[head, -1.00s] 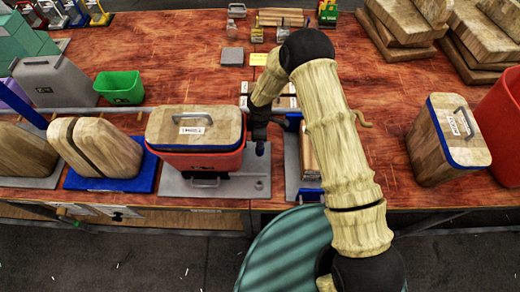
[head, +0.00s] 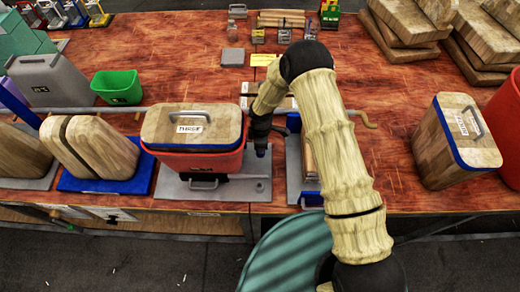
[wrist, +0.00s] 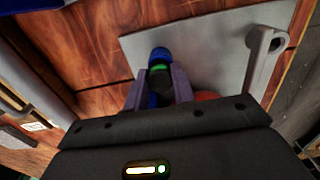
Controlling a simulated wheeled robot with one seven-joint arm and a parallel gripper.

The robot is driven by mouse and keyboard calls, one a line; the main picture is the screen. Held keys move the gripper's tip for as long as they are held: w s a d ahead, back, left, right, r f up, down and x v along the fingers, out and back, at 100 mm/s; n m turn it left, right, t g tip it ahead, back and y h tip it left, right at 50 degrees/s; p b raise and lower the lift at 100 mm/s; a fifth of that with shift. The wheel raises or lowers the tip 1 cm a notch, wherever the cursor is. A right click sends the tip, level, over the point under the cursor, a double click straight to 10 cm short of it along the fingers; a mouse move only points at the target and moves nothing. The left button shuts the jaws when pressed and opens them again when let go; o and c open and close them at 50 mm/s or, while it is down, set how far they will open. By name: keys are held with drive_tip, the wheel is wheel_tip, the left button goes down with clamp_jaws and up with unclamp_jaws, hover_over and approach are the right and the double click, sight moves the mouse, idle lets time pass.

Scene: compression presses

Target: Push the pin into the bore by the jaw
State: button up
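The pin (wrist: 159,67) shows in the wrist view as a dark rod with a green band and a blue end. It sits between the two fingers of my gripper (wrist: 158,88), which appear shut on it. In the head view my gripper (head: 260,146) points down between the lidded red container and the clamp jaw (head: 309,155). A small blue tip shows below it, over the right part of the grey plate (head: 232,189). The plate also shows in the wrist view (wrist: 205,40). I cannot make out the bore; my gripper and arm hide part of that area.
A red container (head: 195,162) with a wooden lid stands close left of my gripper. A crank handle (head: 364,118) sticks out to the right of my forearm. A wooden lidded bin (head: 450,140) stands farther right. The tabletop between is clear.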

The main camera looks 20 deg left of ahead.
drive_tip(key=shift+c, duration=1)
drive_tip(key=shift+s+r, duration=0.1)
drive_tip(key=shift+a+r+p, duration=0.15)
drive_tip(key=shift+r+p, duration=0.2)
drive_tip(key=shift+r, duration=0.25)
drive_tip(key=shift+r+p, duration=0.45)
drive_tip(key=shift+r, duration=0.4)
drive_tip(key=shift+r, duration=0.15)
drive_tip(key=shift+r, duration=0.25)
drive_tip(key=shift+r+p, duration=0.2)
drive_tip(key=shift+p, duration=0.1)
